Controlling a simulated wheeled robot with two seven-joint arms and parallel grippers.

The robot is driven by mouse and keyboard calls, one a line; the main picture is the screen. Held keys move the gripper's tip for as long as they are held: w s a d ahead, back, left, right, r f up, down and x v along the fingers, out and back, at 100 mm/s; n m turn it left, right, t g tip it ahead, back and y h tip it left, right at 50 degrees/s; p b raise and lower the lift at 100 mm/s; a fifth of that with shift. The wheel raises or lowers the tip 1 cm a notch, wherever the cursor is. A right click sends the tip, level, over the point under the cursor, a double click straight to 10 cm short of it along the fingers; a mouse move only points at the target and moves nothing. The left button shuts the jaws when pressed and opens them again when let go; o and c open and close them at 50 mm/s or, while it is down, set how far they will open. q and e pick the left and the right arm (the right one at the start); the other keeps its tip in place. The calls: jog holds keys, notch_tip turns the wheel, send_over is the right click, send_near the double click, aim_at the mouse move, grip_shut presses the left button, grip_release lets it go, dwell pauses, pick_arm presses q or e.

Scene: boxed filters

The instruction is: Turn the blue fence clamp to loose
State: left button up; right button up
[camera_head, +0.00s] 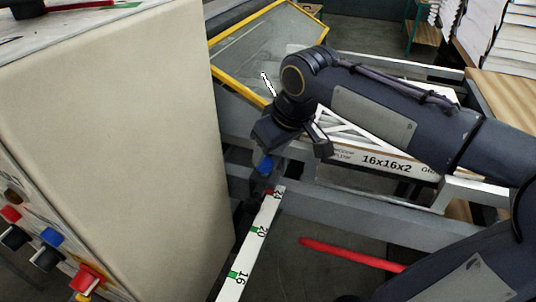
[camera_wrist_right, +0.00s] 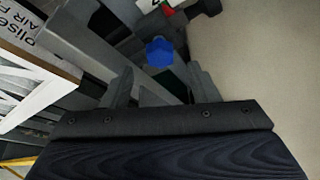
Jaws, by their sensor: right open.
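The blue fence clamp (camera_head: 265,163) is a small blue knob on the grey rail, just past the far end of the white scale. It also shows in the right wrist view as a blue faceted knob (camera_wrist_right: 160,52). My right gripper (camera_head: 291,148) is open and empty above the clamp and slightly to its right. In the right wrist view its two fingers (camera_wrist_right: 162,85) point towards the knob, which appears between and beyond their tips, apparently apart from them. My left gripper is not in view.
A white scale (camera_head: 248,245) marked 16, 20 and 24 lies beside the tall beige cabinet (camera_head: 120,120). Coloured controls (camera_head: 50,237) sit at lower left. A boxed filter (camera_head: 385,163) lies behind my right arm. A red bar (camera_head: 350,253) and a yellow-edged panel (camera_head: 262,50) are nearby.

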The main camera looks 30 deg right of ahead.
jog(key=shift+v, duration=1.8)
jog(key=shift+s, duration=0.1)
jog(key=s+a+f+m+y+p, duration=0.1)
jog(key=s+a+f+m+p, duration=0.1)
jog(key=s+f, duration=0.2)
jog(key=s+a+f+m+t+y+p, duration=0.1)
jog(key=s+f, duration=0.4)
jog(key=s, duration=0.5)
jog(key=shift+s+a+f+m+y+p, duration=0.15)
jog(key=shift+s+a+m+y+p, duration=0.3)
jog(key=shift+a+p, duration=0.6)
